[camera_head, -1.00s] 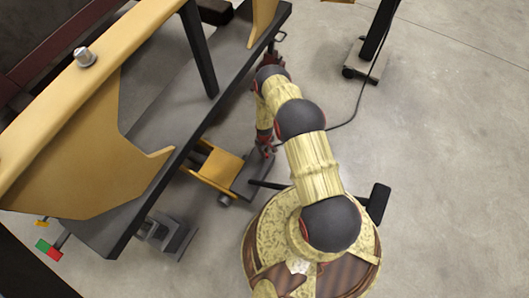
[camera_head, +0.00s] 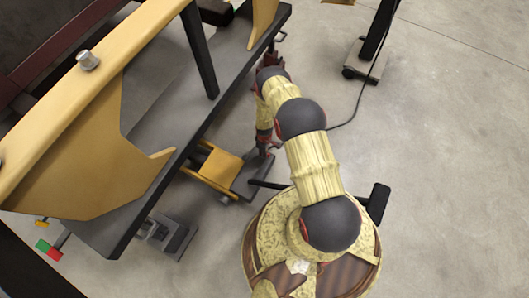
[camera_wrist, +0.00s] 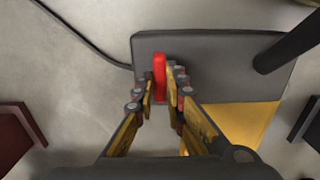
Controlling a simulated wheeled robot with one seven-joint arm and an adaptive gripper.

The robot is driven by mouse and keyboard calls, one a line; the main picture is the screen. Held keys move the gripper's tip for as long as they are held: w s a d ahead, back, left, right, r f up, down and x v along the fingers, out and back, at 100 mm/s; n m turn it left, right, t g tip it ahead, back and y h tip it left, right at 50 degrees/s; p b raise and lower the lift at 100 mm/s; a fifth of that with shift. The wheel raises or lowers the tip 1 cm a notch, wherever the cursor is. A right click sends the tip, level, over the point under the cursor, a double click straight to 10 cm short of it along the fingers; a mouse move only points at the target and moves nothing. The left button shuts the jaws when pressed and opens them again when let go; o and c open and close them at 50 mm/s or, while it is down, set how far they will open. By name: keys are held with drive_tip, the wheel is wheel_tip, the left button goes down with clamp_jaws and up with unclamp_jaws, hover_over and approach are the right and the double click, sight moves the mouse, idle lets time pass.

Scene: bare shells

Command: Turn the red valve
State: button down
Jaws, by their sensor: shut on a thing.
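The red valve (camera_wrist: 159,77) shows in the wrist view as a narrow upright red handle against a dark grey plate (camera_wrist: 205,45). My gripper (camera_wrist: 160,84) has one finger on each side of the red handle and is shut on it. In the head view my arm reaches down beside the workbench, and my gripper (camera_head: 266,150) is at the grey and yellow low unit (camera_head: 213,167). I cannot clearly tell the valve from my gripper's red parts there.
A long dark bench (camera_head: 150,185) with yellow frames stands at the left, close to my arm. A dark post on a wheeled foot (camera_head: 362,62) stands at the top right, with a black cable (camera_head: 357,108) on the floor. The concrete floor at the right is clear.

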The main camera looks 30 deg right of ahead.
drive_tip(key=c, duration=2)
unclamp_jaws()
drive_tip(key=shift+o, duration=0.8)
drive_tip(key=shift+r, duration=0.1)
wheel_tip(320, 180, up, 12)
